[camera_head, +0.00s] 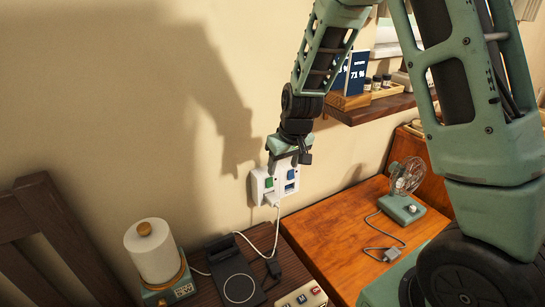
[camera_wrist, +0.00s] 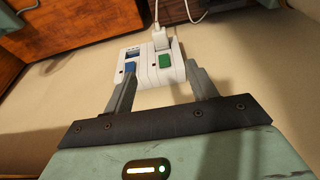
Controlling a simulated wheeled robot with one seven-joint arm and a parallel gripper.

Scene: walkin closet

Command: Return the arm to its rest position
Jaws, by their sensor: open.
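My gripper (camera_head: 288,163) hangs at the wall just above and in front of a white socket plate (camera_head: 258,190). In the wrist view my gripper (camera_wrist: 160,88) shows two grey fingers spread apart with nothing between them. The socket plate (camera_wrist: 147,68) lies just beyond the fingertips, with a blue switch and a green switch. A white plug (camera_wrist: 160,38) sits in it on the green switch's side, with a cable leading off. My arm reaches down from the top of the head view. Whether the fingertips touch the plate I cannot tell.
A wooden shelf (camera_head: 375,107) with small jars and a display sits above right of the socket. The wall left of my gripper is bare.

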